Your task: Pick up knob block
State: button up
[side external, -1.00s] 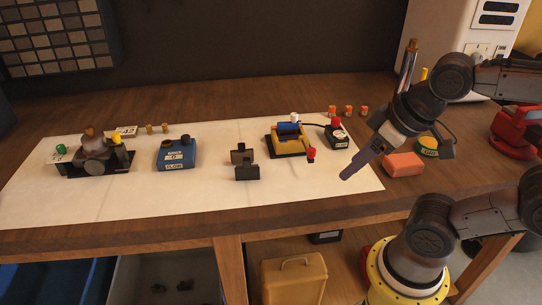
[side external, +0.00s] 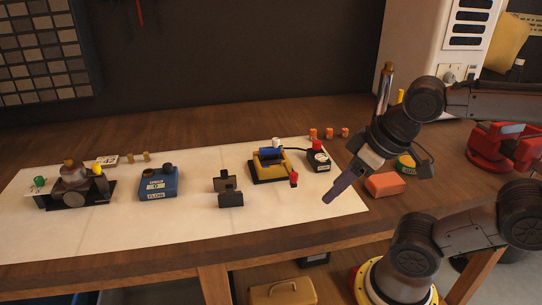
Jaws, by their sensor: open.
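A blue block with black knobs on top and white labels (side external: 158,184) sits on the pale mat (side external: 120,225), left of centre. A small black block with a red knob (side external: 318,158) stands near the mat's right end. I cannot tell for certain which one is the knob block. My gripper (side external: 330,198) is open and points down and to the left over the right end of the mat. It is nearer the camera than the red-knobbed block, apart from it, and far to the right of the blue block. Nothing shows between its fingers, which overlap in this view.
A yellow fixture with a blue cylinder (side external: 269,165), a small red-topped piece (side external: 294,179), black brackets (side external: 231,199) and a motor-like assembly (side external: 75,185) stand on the mat. An orange block (side external: 385,185) and a red vise (side external: 500,147) are at right.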

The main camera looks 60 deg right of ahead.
jog(key=w+d+r+n+g, duration=0.2)
jog(key=w+d+r+n, duration=0.2)
jog(key=w+r+n, duration=0.6)
jog(key=m+g, duration=0.1)
jog(key=g, duration=0.3)
send_over(267, 148)
notch_tip(267, 148, down, 5)
notch_tip(267, 148, down, 7)
jog(key=shift+s+d+f, duration=0.1)
jog(key=shift+w+f, duration=0.2)
jog(key=shift+f, duration=2.65)
